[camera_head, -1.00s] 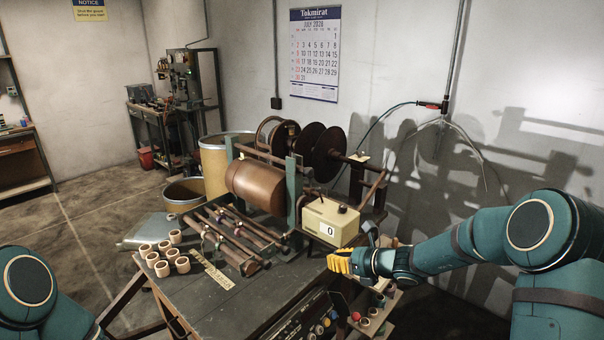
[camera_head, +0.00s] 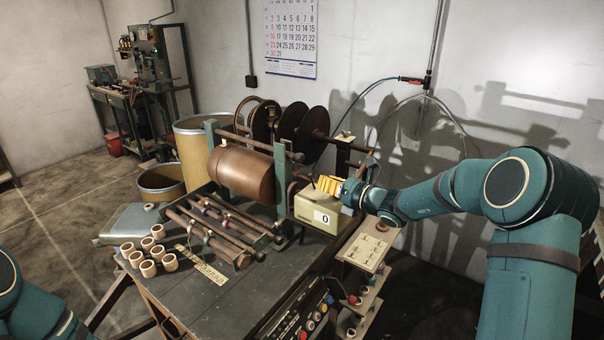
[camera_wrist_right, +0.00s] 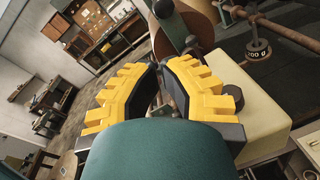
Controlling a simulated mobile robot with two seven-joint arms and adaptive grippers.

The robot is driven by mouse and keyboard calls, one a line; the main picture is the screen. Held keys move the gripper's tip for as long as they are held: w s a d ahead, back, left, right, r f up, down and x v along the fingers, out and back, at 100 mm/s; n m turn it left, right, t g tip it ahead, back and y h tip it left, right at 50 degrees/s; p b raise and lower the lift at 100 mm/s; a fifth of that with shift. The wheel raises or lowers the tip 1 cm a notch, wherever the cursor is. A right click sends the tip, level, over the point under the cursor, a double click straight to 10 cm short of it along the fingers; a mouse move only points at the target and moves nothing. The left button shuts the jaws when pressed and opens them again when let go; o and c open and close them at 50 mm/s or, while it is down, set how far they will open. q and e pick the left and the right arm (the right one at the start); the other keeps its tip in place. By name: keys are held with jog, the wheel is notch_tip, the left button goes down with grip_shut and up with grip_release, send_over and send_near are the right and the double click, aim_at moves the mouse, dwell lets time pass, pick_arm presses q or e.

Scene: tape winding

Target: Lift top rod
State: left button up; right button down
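The top rod (camera_head: 245,142) appears to be the thin bar running above the copper-brown drum (camera_head: 243,174) between the machine's green end posts. It rests in place. My right gripper (camera_head: 327,184) has yellow fingers and is above the beige box with the "0" display, to the right of the drum and apart from the rod. In the right wrist view its fingers (camera_wrist_right: 160,80) are parted with nothing between them, and part of the drum (camera_wrist_right: 182,25) shows beyond. My left gripper is out of view; only my left arm shows at the lower left.
The beige box (camera_head: 318,214) is just below my right gripper. Lower rollers (camera_head: 215,228) lie in front of the drum. Several tape rings (camera_head: 148,268) sit on the bench at left. Dark reels (camera_head: 300,128) stand behind. A weight marked 200 g (camera_wrist_right: 258,52) shows in the wrist view.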

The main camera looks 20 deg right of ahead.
jog(key=x, duration=1)
